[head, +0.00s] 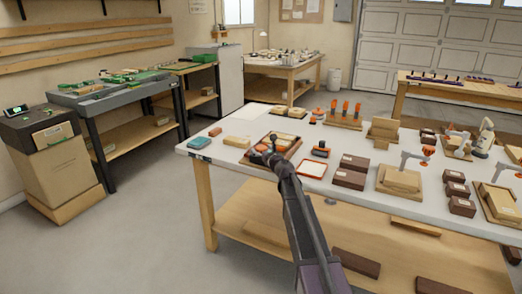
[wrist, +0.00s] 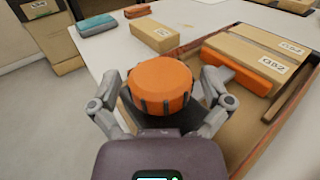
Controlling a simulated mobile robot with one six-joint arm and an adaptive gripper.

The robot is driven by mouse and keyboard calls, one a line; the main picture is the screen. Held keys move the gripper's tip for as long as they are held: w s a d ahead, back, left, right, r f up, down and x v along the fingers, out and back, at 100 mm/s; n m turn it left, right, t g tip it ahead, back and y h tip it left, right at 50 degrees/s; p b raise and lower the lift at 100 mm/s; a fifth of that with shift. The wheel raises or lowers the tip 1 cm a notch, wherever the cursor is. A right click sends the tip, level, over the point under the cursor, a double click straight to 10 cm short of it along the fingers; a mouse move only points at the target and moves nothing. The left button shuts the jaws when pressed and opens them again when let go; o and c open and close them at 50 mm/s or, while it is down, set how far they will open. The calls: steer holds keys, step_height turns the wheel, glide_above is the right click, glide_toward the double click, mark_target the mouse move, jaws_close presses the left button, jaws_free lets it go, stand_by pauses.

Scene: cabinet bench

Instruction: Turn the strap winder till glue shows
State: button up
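The strap winder shows in the wrist view as a round orange knob (wrist: 162,78) with dark notches around its lower rim, above a dark body. My gripper (wrist: 162,92) is around the knob, one grey finger on each side, with a visible gap at the right finger. The left finger is close to the rim, and contact is unclear. Beside it, cardboard-coloured blocks (wrist: 255,52) with labels lie in a brown tray (wrist: 262,140), with an orange piece (wrist: 237,70) along them. In the head view my gripper (head: 268,154) is over this tray, hiding the winder. I see no clear glue.
A tan block (wrist: 154,36) and a teal block (wrist: 97,24) lie left of the tray. A red-rimmed white tray (head: 312,168), dark brown boxes (head: 350,172) and orange-topped tools (head: 345,110) stand to the right. The white table's (head: 205,160) left front corner is mostly clear.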

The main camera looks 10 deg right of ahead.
steer(key=c, duration=0.9)
steer(key=shift+a+m+h, duration=0.1)
steer(key=shift+m+h, duration=0.4)
steer(key=shift+h, duration=0.3)
steer(key=m+h, duration=0.1)
steer(key=h, duration=0.1)
steer(key=shift+m+t+h, duration=0.4)
steer(key=m+h, duration=0.2)
steer(key=h, duration=0.1)
steer(key=m+h, duration=0.2)
steer(key=h, duration=0.1)
steer(key=shift+w+g, duration=0.1)
steer(key=shift+g, duration=0.3)
steer(key=m+g+h, duration=0.2)
steer(key=m+h, duration=0.1)
steer(key=h, duration=0.2)
steer(key=shift+m+h, duration=0.3)
steer(key=shift+m, duration=0.1)
steer(key=shift+m+g+h, duration=1)
steer(key=shift+g+h, duration=0.2)
